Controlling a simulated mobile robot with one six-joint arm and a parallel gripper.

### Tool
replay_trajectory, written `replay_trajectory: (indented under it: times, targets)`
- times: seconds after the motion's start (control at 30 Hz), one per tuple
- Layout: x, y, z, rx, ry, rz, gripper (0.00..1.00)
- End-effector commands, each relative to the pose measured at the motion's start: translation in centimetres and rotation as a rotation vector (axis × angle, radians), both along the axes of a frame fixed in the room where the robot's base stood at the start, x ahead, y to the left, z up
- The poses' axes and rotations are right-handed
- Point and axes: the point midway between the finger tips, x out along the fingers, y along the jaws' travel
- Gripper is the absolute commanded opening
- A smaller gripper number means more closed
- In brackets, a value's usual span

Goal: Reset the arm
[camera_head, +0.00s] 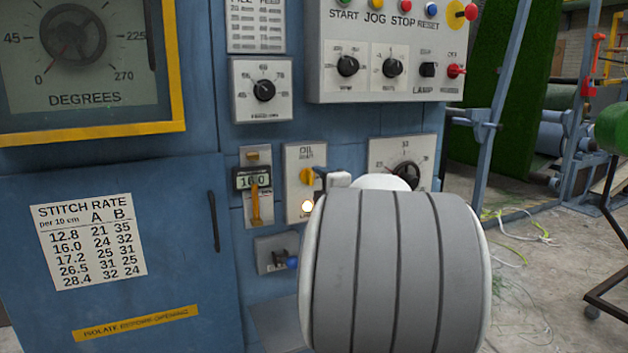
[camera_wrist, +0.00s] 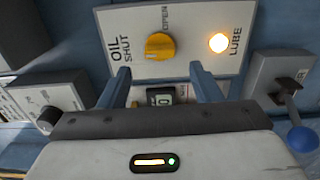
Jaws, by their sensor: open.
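My gripper (camera_wrist: 159,72) shows in the wrist view with its two fingers apart and nothing between them. The fingers point toward the oil panel (camera_wrist: 185,68) on the blue machine front. A yellow oil knob (camera_wrist: 159,46) is on that panel, beyond the gap between the fingertips, and no finger is seen touching it. A lit lube lamp (camera_wrist: 218,43) is to its right. In the head view, my grey arm covers the lower right of the machine and hides the gripper. The yellow oil knob (camera_head: 307,176) shows just left of my arm.
A counter reading 16.0 (camera_head: 253,178) has a yellow lever (camera_head: 256,205) below it. A blue-tipped lever (camera_head: 287,261) is close to my arm. A button panel (camera_head: 385,50) juts out above. Open floor (camera_head: 520,290) with loose yarn is at right.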

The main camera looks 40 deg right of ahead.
Motion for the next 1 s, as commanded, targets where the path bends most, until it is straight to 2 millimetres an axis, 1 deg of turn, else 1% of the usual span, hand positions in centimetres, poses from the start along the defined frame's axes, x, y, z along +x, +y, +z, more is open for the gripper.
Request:
replay_trajectory:
  times: [0.03,0.1,0.23,0.8,0.87,0.97,1.0]
  targets:
    - [-0.8,0.1,0.2,-0.001,-0.001,-0.002,0.58]
    - [-1.6,0.3,0.1,0.0,0.0,-0.002,0.58]
    - [-2.4,0.5,0.0,0.0,0.0,-0.001,0.58]
    - [-2.5,0.6,0.1,0.002,0.0,-0.001,0.58]
    - [-2.4,0.9,0.5,0.015,0.001,-0.008,0.58]
    - [-2.0,1.9,2.0,0.082,0.012,-0.04,0.58]
    - [-1.9,2.6,2.8,0.127,0.02,-0.062,0.58]
